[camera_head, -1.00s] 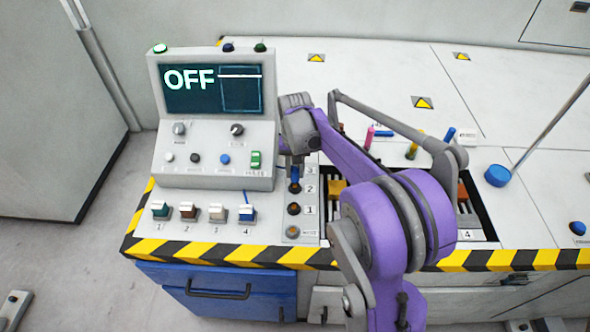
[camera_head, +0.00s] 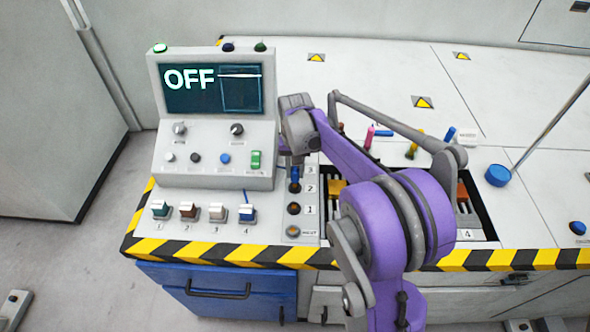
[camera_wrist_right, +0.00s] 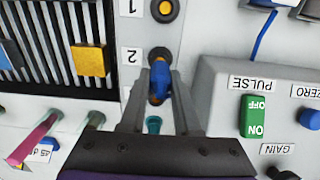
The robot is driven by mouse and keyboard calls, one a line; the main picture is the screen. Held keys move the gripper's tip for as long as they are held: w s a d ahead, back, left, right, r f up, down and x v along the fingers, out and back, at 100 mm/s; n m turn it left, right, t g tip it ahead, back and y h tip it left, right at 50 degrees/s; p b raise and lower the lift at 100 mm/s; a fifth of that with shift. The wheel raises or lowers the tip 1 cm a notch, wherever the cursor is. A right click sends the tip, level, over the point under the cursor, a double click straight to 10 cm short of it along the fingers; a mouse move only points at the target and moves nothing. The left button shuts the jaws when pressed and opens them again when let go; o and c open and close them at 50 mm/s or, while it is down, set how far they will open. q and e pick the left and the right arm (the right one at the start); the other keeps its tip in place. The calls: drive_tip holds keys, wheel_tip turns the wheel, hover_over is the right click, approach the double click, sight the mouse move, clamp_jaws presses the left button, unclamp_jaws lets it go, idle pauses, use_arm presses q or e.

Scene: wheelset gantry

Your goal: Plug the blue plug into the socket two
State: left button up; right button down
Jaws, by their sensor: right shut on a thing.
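The blue plug (camera_wrist_right: 160,80) is between the fingers of my right gripper (camera_wrist_right: 161,88), which is shut on it. In the wrist view, its end meets socket two (camera_wrist_right: 160,53), beside the label 2; I cannot tell how deep it sits. In the head view, the blue plug (camera_head: 295,173) shows just above socket two (camera_head: 294,187), below my right gripper (camera_head: 294,160). The gripper and wrist hide much of the strip around socket three. My left gripper is not in view.
The control box (camera_head: 212,110) with an OFF screen stands close left of the gripper. Socket one (camera_head: 294,209) lies nearer the front edge. Coloured switches (camera_head: 217,213) stand to the left. A slotted bay (camera_wrist_right: 73,40) with a yellow block (camera_wrist_right: 89,60) is beside the strip.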

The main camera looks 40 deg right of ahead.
drive_tip(key=shift+f+b, duration=0.75)
drive_tip(key=shift+f, duration=0.5)
drive_tip(key=c, duration=0.6)
unclamp_jaws()
drive_tip(key=shift+o, duration=0.2)
wheel_tip(320, 180, up, 11)
drive_tip(key=shift+f+p, duration=0.1)
drive_tip(key=shift+p, duration=0.6)
drive_tip(key=s+a+n+t+p, duration=0.5)
drive_tip(key=s+a+n+p, duration=0.2)
drive_tip(key=s+a, duration=1.1)
drive_tip(key=shift+s+a+f+n+p, duration=0.2)
drive_tip(key=shift+s+a+n+p, duration=0.1)
drive_tip(key=shift+n, duration=0.2)
